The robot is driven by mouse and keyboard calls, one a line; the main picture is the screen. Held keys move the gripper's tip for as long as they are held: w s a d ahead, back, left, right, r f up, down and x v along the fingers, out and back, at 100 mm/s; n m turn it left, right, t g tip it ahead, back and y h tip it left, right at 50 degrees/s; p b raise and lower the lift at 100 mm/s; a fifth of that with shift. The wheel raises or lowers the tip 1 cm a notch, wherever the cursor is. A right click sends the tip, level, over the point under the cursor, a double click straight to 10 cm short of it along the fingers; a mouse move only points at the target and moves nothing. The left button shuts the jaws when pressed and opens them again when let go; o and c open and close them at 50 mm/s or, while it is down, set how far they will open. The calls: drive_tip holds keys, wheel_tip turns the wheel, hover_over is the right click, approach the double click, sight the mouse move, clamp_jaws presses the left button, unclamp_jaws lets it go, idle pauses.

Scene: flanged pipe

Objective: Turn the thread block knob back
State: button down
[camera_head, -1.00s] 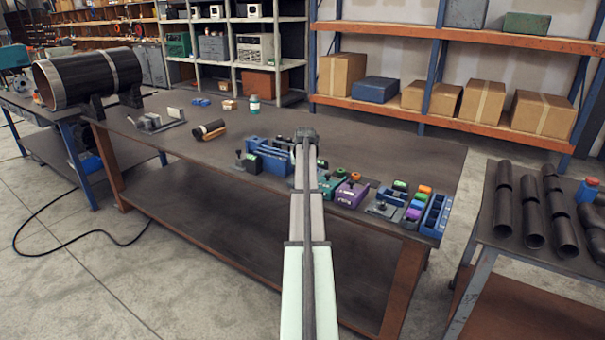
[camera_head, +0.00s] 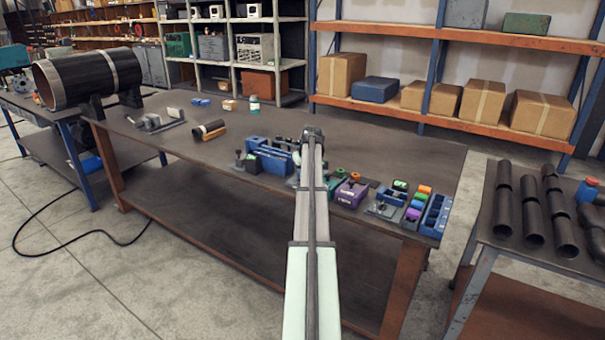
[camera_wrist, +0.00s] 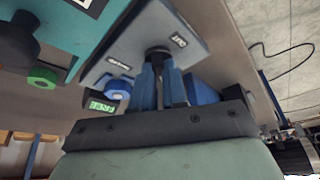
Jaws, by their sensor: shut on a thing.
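A green lit display (camera_wrist: 101,107) and a blue round part (camera_wrist: 119,96) show beside the block. In the head view my arm covers the block and the fingers, with only my wrist showing over the bench. The knob's turn angle cannot be read.
A teal block (camera_wrist: 60,35) with a dark knob and green ring is close on the left in the wrist view. In the head view, a blue fixture (camera_head: 268,158) and a purple block (camera_head: 351,192) flank my arm on the bench.

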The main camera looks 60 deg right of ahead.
drive_tip(key=n+y, duration=0.1)
drive_tip(key=n, duration=0.2)
drive_tip(key=n+y, duration=0.1)
drive_tip(key=n, duration=0.2)
drive_tip(key=shift+d+t, duration=0.15)
drive_tip(key=shift+t, duration=0.25)
drive_tip(key=shift+n+y, duration=0.3)
drive_tip(key=shift+n, duration=0.1)
drive_tip(key=shift+s, duration=0.1)
drive_tip(key=c, duration=1.2)
unclamp_jaws()
drive_tip(key=shift+o, duration=0.2)
drive_tip(key=v, duration=1.3)
drive_tip(key=shift+r, duration=0.4)
